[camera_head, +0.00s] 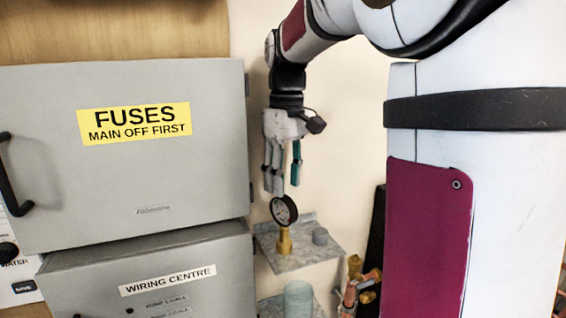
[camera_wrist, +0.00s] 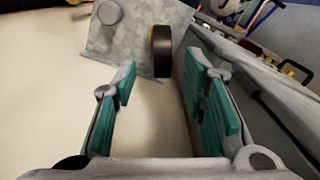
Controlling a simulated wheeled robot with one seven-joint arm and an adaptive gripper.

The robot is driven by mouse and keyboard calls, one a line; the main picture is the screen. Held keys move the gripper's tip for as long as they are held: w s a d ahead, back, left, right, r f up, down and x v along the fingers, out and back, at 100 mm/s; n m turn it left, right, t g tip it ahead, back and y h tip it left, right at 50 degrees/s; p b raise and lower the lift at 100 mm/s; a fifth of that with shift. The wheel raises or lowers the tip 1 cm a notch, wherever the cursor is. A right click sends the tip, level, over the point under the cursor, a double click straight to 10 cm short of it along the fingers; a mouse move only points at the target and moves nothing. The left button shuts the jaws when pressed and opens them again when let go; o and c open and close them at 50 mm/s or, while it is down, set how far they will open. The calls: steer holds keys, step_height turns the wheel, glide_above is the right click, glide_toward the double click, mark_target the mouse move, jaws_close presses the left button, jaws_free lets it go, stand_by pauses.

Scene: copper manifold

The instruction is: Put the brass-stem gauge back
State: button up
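The brass-stem gauge (camera_head: 284,211) has a round, dark-rimmed dial on a brass stem and stands upright on a small grey metal shelf (camera_head: 312,254). My gripper (camera_head: 281,188) is open, pointing down just above the dial, with teal pads on its fingers. In the wrist view the gauge (camera_wrist: 162,50) shows edge-on as a dark disc beyond the open fingertips, nothing held between them. Its stem is mostly hidden there. The shelf (camera_wrist: 128,40) lies behind it.
A grey stub (camera_head: 320,237) stands on the shelf right of the gauge. Copper and brass pipework (camera_head: 360,287) is low to the right, beside a pale cylinder (camera_head: 298,298). The grey fuse box (camera_head: 130,190) and wiring centre box (camera_head: 170,285) border the left.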

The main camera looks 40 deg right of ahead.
steer(key=shift+r, duration=2.15)
